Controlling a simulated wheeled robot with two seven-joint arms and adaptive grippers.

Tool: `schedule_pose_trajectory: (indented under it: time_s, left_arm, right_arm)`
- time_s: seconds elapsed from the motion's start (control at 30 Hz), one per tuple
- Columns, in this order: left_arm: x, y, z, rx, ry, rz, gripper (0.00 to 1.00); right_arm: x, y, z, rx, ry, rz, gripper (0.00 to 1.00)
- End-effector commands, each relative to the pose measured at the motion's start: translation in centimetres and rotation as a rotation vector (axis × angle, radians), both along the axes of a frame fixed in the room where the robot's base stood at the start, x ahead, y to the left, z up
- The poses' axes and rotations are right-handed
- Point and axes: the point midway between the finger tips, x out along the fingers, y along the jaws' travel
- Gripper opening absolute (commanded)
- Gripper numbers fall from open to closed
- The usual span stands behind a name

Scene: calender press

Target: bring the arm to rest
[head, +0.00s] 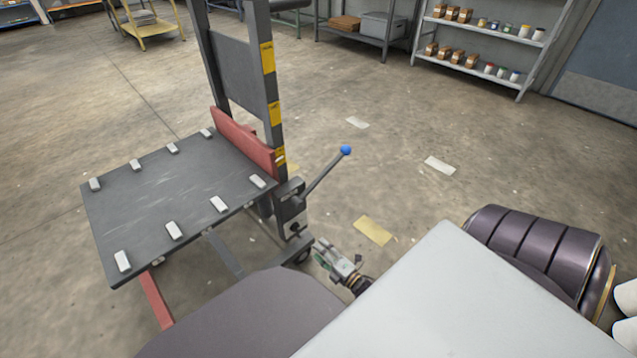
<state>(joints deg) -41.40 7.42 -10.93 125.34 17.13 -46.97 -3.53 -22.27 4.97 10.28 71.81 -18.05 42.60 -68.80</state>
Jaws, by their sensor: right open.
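A lift trolley stands at the left with a dark grey platform (185,200) and an upright mast (273,100). A lever (322,172) with a blue ball knob (346,150) slants up to the right from a dark housing (291,210) at the mast's foot. My right gripper (322,251) is open, with nothing seen between its fingers. It is low, below the lever and to the right of the trolley's base, apart from the knob. My left gripper is not in view.
Small light blocks line two edges of the platform. A red plate (240,142) stands at its back edge. A shelf (490,42) with boxes and jars is at the back right. Flat pieces, one yellowish (374,231), lie on the floor. Floor right of the mast is mostly clear.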

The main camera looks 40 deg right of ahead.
Motion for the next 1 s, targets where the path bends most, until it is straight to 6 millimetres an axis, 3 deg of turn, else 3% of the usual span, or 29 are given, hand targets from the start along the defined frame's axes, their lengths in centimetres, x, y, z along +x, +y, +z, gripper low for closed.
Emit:
schedule_pose_trajectory:
  time_s: [0.67, 1.0]
  left_arm:
    - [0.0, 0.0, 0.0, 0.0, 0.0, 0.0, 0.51]
    - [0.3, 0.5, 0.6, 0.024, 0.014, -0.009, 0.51]
  right_arm:
    - [0.0, 0.0, 0.0, 0.002, 0.001, -0.001, 0.57]
    - [1.6, -0.1, 0.6, 0.081, 0.075, -0.041, 0.57]
